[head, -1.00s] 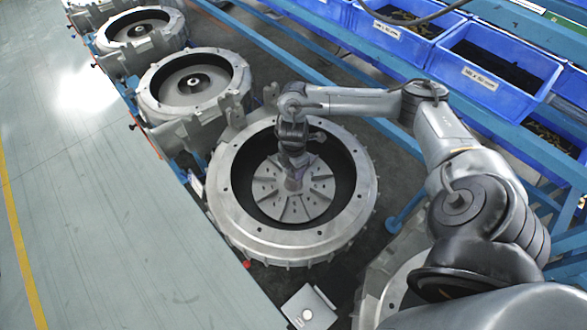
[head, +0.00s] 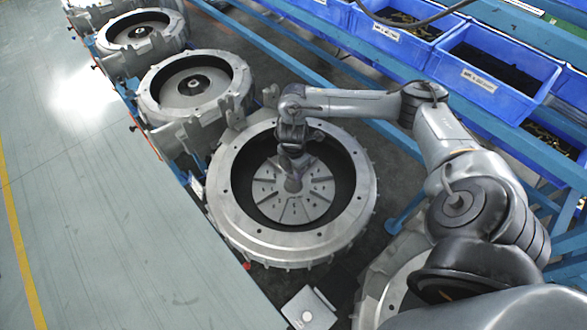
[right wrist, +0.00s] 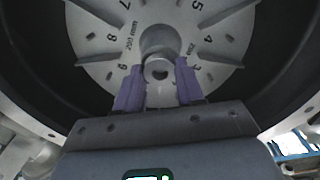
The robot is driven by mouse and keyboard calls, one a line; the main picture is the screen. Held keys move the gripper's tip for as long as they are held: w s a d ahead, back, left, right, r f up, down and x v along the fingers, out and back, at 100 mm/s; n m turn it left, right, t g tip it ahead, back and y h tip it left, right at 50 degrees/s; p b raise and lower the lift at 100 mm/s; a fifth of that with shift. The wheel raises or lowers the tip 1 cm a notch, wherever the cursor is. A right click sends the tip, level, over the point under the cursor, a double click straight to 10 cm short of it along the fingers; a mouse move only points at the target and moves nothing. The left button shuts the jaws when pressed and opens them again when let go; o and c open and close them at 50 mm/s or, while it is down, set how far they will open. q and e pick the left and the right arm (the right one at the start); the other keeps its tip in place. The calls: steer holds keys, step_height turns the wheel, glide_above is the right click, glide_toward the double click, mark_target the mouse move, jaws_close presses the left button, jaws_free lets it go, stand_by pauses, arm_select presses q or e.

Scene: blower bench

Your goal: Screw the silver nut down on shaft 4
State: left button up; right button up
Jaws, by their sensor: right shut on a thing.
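My right gripper (head: 292,170) reaches down into the middle of the near large round housing (head: 235,228), over its slotted metal disc (head: 313,207). In the right wrist view its two purple fingers (right wrist: 158,88) are shut on the silver nut (right wrist: 158,69), one finger on each side. The nut sits in line with the central shaft hub (right wrist: 160,40) of the disc. The disc (right wrist: 95,45) bears numbers and radial slots. How far the nut is down the shaft cannot be told. My left gripper is in neither view.
Two more round housings (head: 157,98) (head: 112,38) stand in a row at the upper left, and part of another (head: 372,308) shows at the lower right. Blue bins (head: 500,92) line the back right. A small silver plate (head: 309,308) lies near the front. The housing's raised rim surrounds my gripper.

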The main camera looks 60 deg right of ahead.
steer(key=shift+r+m+p, duration=0.1)
steer(key=shift+m+p, duration=0.3)
steer(key=shift+m, duration=0.5)
steer(key=m, duration=1.2)
steer(key=shift+f, duration=0.2)
steer(key=m, duration=1.1)
steer(key=o, duration=0.8)
